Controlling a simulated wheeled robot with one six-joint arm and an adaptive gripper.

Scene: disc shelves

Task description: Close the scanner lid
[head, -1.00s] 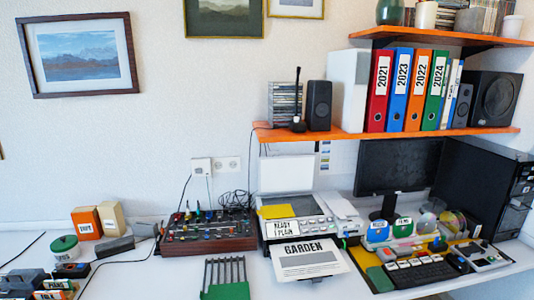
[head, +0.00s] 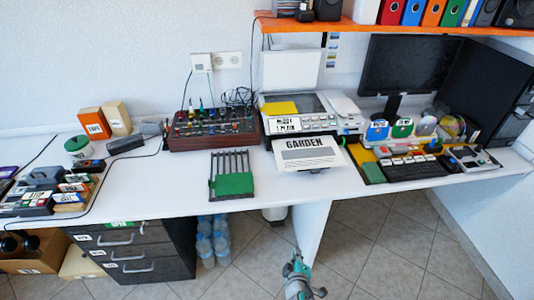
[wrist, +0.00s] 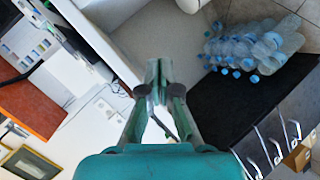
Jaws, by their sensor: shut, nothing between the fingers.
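The scanner (head: 306,126) stands on the white desk, below the orange shelf. Its white lid (head: 291,70) stands raised and upright at the back, against the wall. The dark glass shows in front of the lid, with a yellow sheet (head: 281,108) at its left side. A printed page marked GARDEN (head: 306,153) sticks out from the scanner's front. My gripper (wrist: 158,70) is shut and empty in the wrist view. In the head view my teal arm end shows at the bottom middle, over the floor in front of the desk and well apart from the scanner.
The orange shelf (head: 420,27) hangs above and behind the scanner. A mixer (head: 213,130) stands to its left, a monitor (head: 408,65) to its right. A green-and-black rack (head: 232,175) lies on the desk at front left. Water bottles (head: 212,240) stand under the desk.

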